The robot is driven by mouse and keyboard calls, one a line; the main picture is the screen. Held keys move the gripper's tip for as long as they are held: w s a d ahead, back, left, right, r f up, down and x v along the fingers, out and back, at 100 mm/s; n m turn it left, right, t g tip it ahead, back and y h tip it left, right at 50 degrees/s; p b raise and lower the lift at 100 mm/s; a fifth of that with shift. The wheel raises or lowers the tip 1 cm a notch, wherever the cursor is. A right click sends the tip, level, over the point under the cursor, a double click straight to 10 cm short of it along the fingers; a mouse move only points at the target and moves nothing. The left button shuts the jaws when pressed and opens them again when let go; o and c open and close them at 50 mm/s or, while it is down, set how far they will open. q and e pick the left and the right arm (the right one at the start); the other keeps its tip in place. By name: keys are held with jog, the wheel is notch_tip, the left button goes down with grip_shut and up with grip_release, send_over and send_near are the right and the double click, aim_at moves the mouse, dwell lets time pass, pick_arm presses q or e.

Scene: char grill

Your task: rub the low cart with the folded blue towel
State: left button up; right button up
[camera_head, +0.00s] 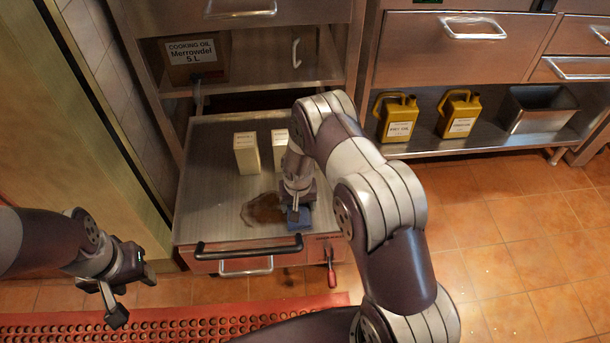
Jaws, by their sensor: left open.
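The low cart (208,185) has a grey metal top and stands below the shelf unit, with a dark bar handle along its front. A brown stain (262,209) lies on the front middle of its top. The folded blue towel (299,224) is on the cart top at the stain's right, near the front edge. My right gripper (295,208) points down at the towel and appears shut on it; its fingertips are partly hidden. My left gripper (122,300) is open and empty, left of the cart and above the floor.
Two cream cartons (246,154) (280,150) stand on the cart's back half. A red-handled tool (331,270) hangs at its front right. Yellow jugs (398,117) (459,113) and a metal bin (540,108) sit on the right shelf. A red mat (185,322) lies in front.

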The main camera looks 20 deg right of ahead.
notch_tip(320, 180, up, 3)
jog(key=shift+r+p, duration=0.2)
jog(key=shift+p, duration=0.95)
jog(key=shift+r+p, duration=1.9)
jog(key=shift+r, duration=0.4)
